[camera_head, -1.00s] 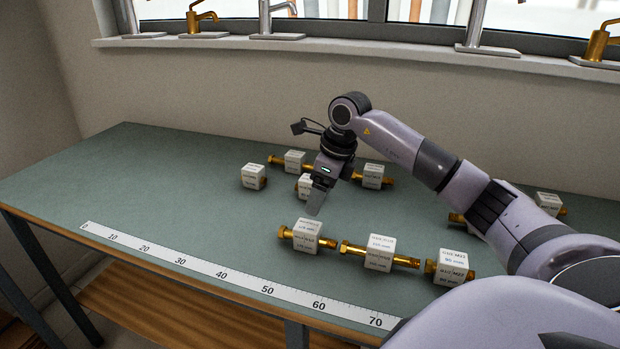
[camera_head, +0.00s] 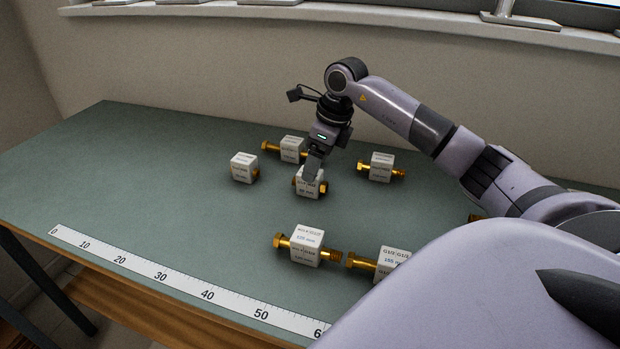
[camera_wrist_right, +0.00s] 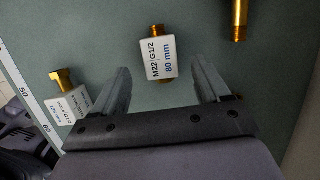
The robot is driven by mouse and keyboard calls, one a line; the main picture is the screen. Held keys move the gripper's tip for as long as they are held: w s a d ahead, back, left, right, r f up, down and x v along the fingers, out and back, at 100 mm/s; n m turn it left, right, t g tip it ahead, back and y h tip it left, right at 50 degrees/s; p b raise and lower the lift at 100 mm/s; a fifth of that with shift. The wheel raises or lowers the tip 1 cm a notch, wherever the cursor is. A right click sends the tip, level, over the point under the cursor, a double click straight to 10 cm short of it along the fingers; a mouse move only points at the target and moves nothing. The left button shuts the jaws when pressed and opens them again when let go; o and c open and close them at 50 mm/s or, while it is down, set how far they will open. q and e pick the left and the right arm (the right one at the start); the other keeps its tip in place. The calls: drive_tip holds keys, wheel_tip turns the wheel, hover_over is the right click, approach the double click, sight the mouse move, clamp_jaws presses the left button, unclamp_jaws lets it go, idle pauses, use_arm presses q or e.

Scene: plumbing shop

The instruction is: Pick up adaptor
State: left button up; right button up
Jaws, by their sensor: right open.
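Several brass adaptors with white label blocks lie on the green bench. One adaptor (camera_head: 311,187) is under my right gripper (camera_head: 313,172) in the head view, partly hidden by the fingers. In the right wrist view, an adaptor labelled M22 G1/2, 80 mm (camera_wrist_right: 158,58) lies ahead of the right gripper (camera_wrist_right: 160,75), its lower end between the lines of the two fingers. The fingers are spread and empty, with space on both sides of the block; contact with it does not show. My left gripper is out of view.
Other adaptors lie close by: one behind left (camera_head: 292,148), one left (camera_head: 243,168), one right (camera_head: 381,167), and two in front (camera_head: 307,245) (camera_head: 386,262). A ruler strip (camera_head: 180,283) runs along the bench's front edge. The bench's left side (camera_head: 120,170) is clear.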

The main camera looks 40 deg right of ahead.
sight(313, 190)
drive_tip(key=x, duration=0.3)
drive_tip(key=p+x, duration=0.1)
drive_tip(key=x, duration=0.2)
drive_tip(key=shift+w+a, duration=0.1)
drive_tip(key=shift+w, duration=0.15)
drive_tip(key=shift+r, duration=0.1)
drive_tip(key=c, duration=1.1)
